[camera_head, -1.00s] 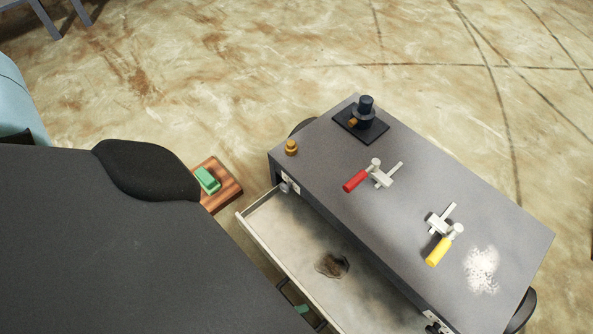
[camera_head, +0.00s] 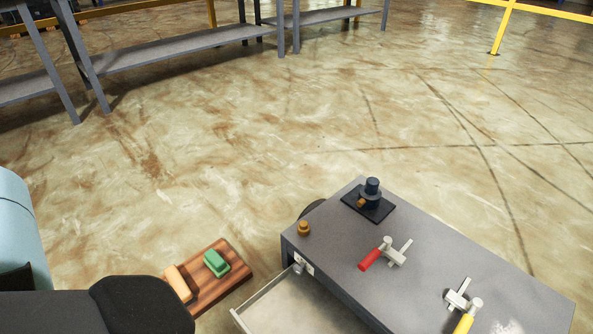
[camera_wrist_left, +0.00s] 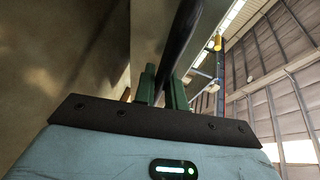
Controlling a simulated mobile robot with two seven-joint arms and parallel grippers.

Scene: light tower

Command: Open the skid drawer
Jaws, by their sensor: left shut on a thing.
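The skid drawer (camera_head: 290,309) stands out from the left side of the grey skid (camera_head: 440,268) in the head view. Its far corner and pale inside show; the rest is cut off by the lower edge. My left gripper (camera_wrist_left: 165,86) shows in the left wrist view as green fingers shut on a dark bar (camera_wrist_left: 181,45), which looks like the drawer handle. The left gripper and handle are out of the head view. My right gripper is in neither view.
On the skid top are a brass knob (camera_head: 304,228), a dark cylinder fitting (camera_head: 372,188), a red-handled clamp (camera_head: 370,259) and a yellow-handled clamp (camera_head: 464,323). A wooden board (camera_head: 222,287) with a green block (camera_head: 216,263) lies left of it. Grey benches (camera_head: 190,61) stand behind open floor.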

